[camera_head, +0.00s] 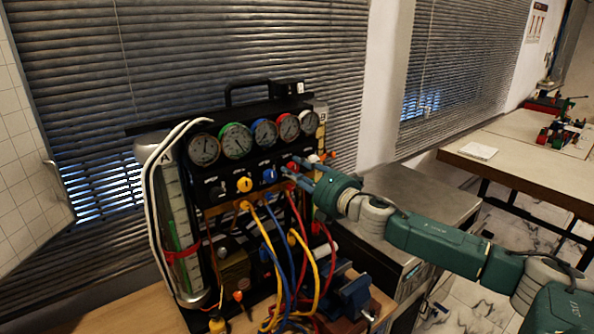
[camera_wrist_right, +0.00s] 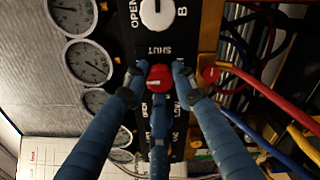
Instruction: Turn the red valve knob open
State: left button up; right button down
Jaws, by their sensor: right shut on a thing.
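The red valve knob (camera_head: 292,167) sits on the black front panel of the gauge rig, at the right part of the knob row. In the right wrist view the red knob (camera_wrist_right: 160,78) is between my fingers, with a small white mark on its face. My right gripper (camera_head: 297,174) reaches in from the right in the head view and is shut on the knob. In the right wrist view its blue-wrapped fingers (camera_wrist_right: 160,90) surround the knob and hide part of the panel lettering. My left gripper is not in view.
A blue knob (camera_head: 269,174) and a yellow knob (camera_head: 244,184) stand left of the red one. A white knob (camera_wrist_right: 157,14) is close by. Several gauges (camera_head: 237,140) line the top. Coloured hoses (camera_head: 300,260) hang below. A metal cabinet (camera_head: 425,200) stands right.

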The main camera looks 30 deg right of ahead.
jog(key=shift+a+f, duration=0.1)
jog(key=shift+f, duration=0.1)
jog(key=c, duration=1.4)
grip_release()
jog(key=shift+r, duration=0.1)
jog(key=shift+s, duration=0.6)
jog(key=s, duration=1)
jog(key=shift+s+d, duration=0.4)
jog(key=shift+d, duration=0.05)
